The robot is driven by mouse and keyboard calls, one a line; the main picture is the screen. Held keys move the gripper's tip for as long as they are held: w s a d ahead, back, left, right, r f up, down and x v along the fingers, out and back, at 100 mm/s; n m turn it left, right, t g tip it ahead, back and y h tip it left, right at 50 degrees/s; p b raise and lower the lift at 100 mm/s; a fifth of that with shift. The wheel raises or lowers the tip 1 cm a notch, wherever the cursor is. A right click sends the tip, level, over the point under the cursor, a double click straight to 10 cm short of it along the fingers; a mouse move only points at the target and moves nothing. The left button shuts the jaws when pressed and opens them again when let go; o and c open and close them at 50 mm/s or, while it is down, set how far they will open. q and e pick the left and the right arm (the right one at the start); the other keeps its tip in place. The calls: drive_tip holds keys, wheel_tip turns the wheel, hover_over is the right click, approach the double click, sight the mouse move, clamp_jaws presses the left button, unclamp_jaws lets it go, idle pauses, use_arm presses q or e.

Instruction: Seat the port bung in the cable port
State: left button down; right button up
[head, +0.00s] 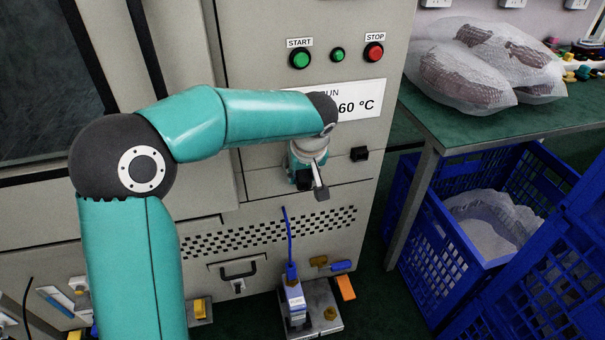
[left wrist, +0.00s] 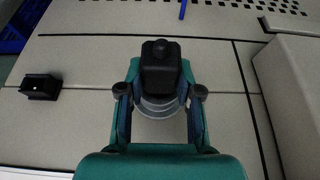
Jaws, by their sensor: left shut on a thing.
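My left gripper (head: 313,185) is in front of the machine's light panel, below the temperature label. In the left wrist view its two fingers are shut on a black block with a round knob, which I take to be the port bung (left wrist: 160,72). Behind the bung shows part of a grey round ring (left wrist: 160,107); I cannot tell whether it is the cable port's collar. How far the bung is from the panel, or whether it touches it, is hidden by the gripper. My right gripper is not in view.
A small black fitting (head: 359,154) sits on the panel to the right; it also shows in the left wrist view (left wrist: 40,88). Start (head: 300,59) and stop (head: 374,52) buttons are above. A green table (head: 470,128) stands right.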

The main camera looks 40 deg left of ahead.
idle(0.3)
use_arm(q)
drive_tip(key=shift+w+a, duration=0.2)
idle(0.4)
drive_tip(key=c, duration=0.7)
unclamp_jaws()
drive_tip(key=v, duration=1.2)
drive_tip(key=shift+w, duration=0.1)
